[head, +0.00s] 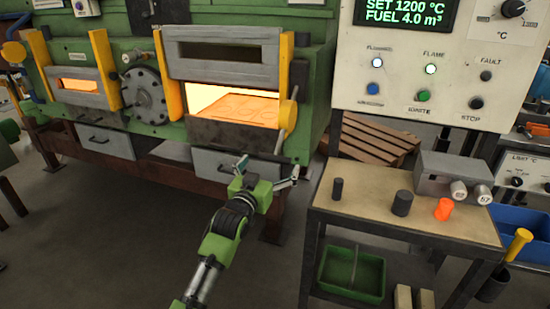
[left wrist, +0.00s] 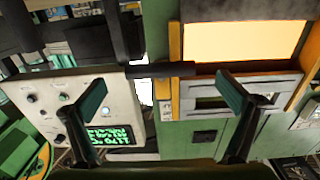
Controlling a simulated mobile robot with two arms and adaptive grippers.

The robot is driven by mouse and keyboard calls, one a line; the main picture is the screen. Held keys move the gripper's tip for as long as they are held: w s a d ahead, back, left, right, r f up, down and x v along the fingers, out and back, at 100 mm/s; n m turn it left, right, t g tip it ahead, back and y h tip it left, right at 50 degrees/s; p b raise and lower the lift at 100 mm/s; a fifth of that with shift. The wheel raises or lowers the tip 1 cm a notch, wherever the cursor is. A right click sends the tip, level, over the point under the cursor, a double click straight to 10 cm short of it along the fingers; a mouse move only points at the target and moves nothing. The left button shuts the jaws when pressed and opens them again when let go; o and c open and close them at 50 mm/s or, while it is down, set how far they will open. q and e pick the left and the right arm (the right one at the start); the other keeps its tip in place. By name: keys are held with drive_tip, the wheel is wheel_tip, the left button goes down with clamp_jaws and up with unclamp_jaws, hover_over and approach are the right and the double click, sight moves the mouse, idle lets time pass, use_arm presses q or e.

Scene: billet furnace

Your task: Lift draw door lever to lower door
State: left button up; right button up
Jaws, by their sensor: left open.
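The furnace's draw door (head: 222,60) is a grey slotted panel between yellow posts. It stands raised, with the glowing opening (head: 235,104) showing below it. The draw door lever (head: 281,141) hangs down at the right of this opening, beside a yellow round hub. My left gripper (head: 267,168) is open and empty, its fingers spread just below the lever's lower end. In the left wrist view, a dark bar (left wrist: 160,70), which looks like the lever's handle, lies across beyond the open fingers (left wrist: 160,88). I cannot tell if they touch. My right gripper is not in view.
A control panel (head: 440,75) stands right of the furnace. In front of it is a small table (head: 335,212) with dark cylinders and an orange glowing billet (head: 445,209). A wooden pallet (head: 375,140) lies behind the table. The floor left of my arm is clear.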

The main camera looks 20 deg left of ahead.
sight(274, 160)
use_arm(q)
drive_tip(key=w, duration=0.3)
drive_tip(key=shift+d, duration=0.1)
drive_tip(key=shift+w, duration=0.45)
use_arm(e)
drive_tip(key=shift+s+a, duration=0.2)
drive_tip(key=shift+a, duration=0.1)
